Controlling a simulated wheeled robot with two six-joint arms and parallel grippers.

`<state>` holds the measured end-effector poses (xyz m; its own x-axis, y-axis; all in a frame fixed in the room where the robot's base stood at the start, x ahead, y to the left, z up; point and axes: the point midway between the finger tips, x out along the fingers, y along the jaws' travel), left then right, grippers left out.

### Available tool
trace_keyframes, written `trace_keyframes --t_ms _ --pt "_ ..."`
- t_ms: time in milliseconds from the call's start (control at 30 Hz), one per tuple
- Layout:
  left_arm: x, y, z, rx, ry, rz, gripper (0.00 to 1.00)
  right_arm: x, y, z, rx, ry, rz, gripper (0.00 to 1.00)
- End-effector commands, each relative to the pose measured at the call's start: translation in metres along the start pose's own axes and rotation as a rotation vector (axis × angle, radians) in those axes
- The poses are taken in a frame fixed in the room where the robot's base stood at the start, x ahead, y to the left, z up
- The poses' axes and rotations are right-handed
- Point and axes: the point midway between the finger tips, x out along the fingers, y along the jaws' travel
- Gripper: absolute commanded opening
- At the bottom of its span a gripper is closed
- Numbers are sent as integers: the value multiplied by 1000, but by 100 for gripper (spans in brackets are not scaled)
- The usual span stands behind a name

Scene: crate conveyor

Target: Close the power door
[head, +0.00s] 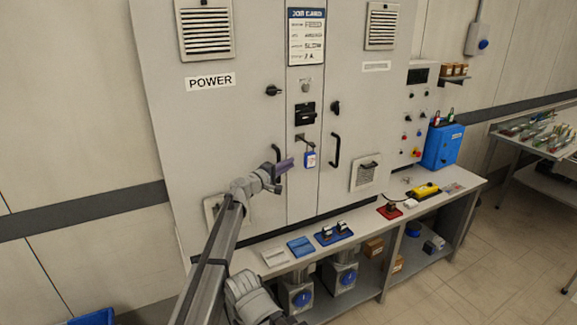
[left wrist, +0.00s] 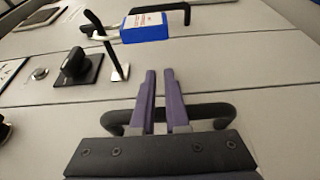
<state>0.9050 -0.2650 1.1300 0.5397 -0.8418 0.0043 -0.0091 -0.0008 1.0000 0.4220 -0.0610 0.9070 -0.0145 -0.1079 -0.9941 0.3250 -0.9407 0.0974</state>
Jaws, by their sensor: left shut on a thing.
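The power door (head: 225,120) is the left grey cabinet door, with a black POWER label. In the head view it looks about flush with the cabinet front; a small gap cannot be ruled out. Its black bar handle (head: 277,154) is near the door's right edge. My left gripper (head: 285,165) is at this handle. In the left wrist view its purple fingers (left wrist: 160,95) are close together on the handle (left wrist: 222,110), whose ends show on both sides. The black door knob (head: 273,91) is above the handle. My right gripper is not in view.
A bench (head: 378,229) with several small items runs below the cabinet. A blue box (head: 443,146) stands farther right.

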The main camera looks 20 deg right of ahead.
Motion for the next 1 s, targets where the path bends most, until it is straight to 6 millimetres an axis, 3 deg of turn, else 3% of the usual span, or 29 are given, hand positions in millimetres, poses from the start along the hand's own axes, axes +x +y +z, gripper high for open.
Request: trace_keyframes --t_ms 33,200,433,800,1000 --pt "1 1 -34 4 58 1 0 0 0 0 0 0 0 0" --pt "1 1 -35 4 58 1 0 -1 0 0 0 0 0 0" --pt "-12 2 -29 7 51 1 0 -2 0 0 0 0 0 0" --pt "-73 8 -1 11 19 4 0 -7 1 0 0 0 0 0" --pt "-84 8 6 11 6 4 0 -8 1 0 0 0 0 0"
